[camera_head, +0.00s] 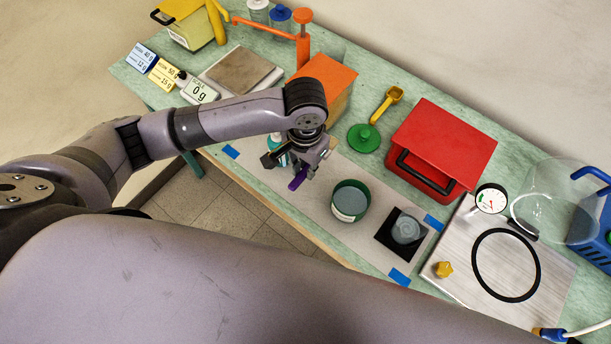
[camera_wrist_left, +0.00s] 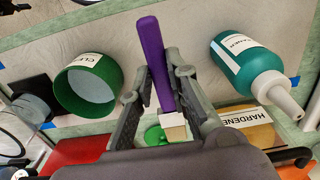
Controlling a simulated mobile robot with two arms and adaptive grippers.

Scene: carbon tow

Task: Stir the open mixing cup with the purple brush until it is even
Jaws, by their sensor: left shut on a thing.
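My left gripper (camera_head: 303,166) is shut on the purple brush (camera_head: 297,184), left of the green cup in the head view. In the left wrist view the purple handle (camera_wrist_left: 152,62) lies between my fingers, with a pale block (camera_wrist_left: 172,127) at its narrow end; whether that is bristles I cannot tell. An open green cup (camera_head: 350,201) with grey contents and a white label starting "CLE" stands on the grey mat, apart from the brush. A translucent grey cup (camera_head: 407,229) sits on a black square right of it. Which is the mixing cup is unclear. My right gripper is not in view.
A teal bottle (camera_wrist_left: 252,70) stands close to my left gripper. An orange box (camera_head: 325,80), green lid (camera_head: 364,138), yellow scoop (camera_head: 387,103) and red box (camera_head: 443,146) lie behind the mat (camera_head: 325,205). A metal plate (camera_head: 465,275) with a black ring is at right.

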